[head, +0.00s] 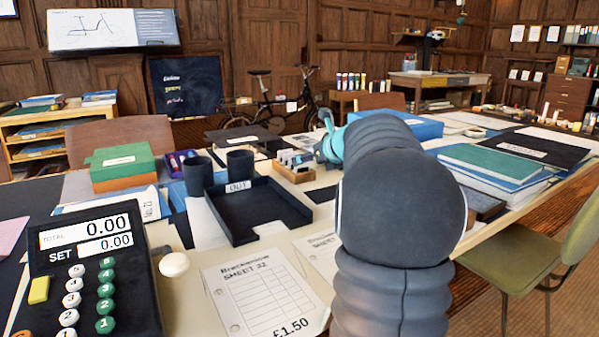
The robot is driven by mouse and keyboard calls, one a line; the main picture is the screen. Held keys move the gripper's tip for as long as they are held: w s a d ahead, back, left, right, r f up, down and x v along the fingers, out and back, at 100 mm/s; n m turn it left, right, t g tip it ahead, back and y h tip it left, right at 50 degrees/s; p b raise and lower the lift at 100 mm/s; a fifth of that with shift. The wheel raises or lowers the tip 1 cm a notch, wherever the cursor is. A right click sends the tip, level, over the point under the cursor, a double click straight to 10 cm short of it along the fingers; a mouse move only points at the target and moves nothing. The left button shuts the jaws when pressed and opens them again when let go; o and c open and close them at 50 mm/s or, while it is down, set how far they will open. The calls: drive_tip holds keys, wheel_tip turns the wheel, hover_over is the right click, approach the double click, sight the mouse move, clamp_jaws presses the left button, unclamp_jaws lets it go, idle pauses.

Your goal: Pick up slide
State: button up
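My arm reaches forward from the lower right middle of the head view. My gripper (326,148), with teal parts, is at its far end, mostly hidden behind my own arm. I cannot tell whether it is open or shut, or whether it holds anything. Just left of it is a small wooden rack (295,175) with several upright pale and grey pieces (287,157). These may be slides, but they are too small to tell. The gripper is close to the rack's right end; I cannot tell if they touch.
A black tray marked OUT (262,210) and dark cups (240,165) stand left of the rack. A green-topped box (122,165) is farther left. A black totalling machine (90,270) fills the front left. Stacked books (492,168) lie right of my arm, beside a green chair (570,245).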

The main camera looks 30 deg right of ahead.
sight(303, 170)
drive_tip(key=x, duration=0.5)
drive_tip(key=shift+w, duration=0.1)
drive_tip(key=shift+c, duration=0.2)
drive_tip(key=shift+r, duration=0.1)
drive_tip(key=c, duration=0.8)
